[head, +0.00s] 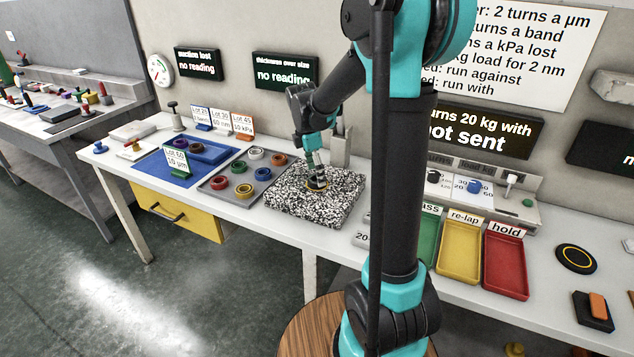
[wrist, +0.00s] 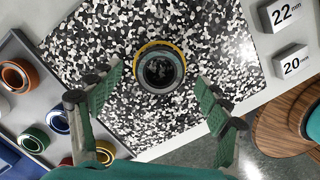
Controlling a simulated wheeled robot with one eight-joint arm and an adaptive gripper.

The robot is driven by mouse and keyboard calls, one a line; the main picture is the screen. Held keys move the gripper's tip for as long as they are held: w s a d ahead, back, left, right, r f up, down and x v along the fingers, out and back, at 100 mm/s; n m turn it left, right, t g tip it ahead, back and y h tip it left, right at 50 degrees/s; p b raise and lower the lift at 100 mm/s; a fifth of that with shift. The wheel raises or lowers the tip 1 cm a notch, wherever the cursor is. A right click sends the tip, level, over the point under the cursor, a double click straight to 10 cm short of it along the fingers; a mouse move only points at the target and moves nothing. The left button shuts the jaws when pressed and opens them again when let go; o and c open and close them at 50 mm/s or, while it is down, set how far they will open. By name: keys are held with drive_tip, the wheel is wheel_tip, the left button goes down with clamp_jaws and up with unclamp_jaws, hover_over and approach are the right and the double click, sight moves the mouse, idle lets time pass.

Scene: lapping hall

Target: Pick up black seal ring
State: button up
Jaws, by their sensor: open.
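A dark ring (wrist: 160,70) sits on the black-and-white speckled stone slab (wrist: 85,60), with a yellow band around it and a grey inner wall. I take it to be the black seal ring. In the head view only its yellow edge and a little dark (head: 317,187) show below my gripper (head: 316,172). In the wrist view my gripper (wrist: 160,82) is open, its green-padded fingers apart on either side of the ring. No contact with the ring is visible. The speckled slab also shows in the head view (head: 290,205).
A grey tray (head: 212,196) of several coloured rings lies left of the slab. Gauge blocks marked 22 (wrist: 283,14) and 20 (wrist: 290,62) stand to its right. Green, yellow (head: 459,262) and red (head: 505,268) trays and a black disc (head: 576,259) lie further right.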

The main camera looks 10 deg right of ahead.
drive_tip(key=shift+d+f, duration=0.1)
drive_tip(key=shift+f, duration=0.6)
drive_tip(key=shift+c, duration=0.5)
drive_tip(key=c, duration=1.3)
drive_tip(key=shift+r, duration=0.1)
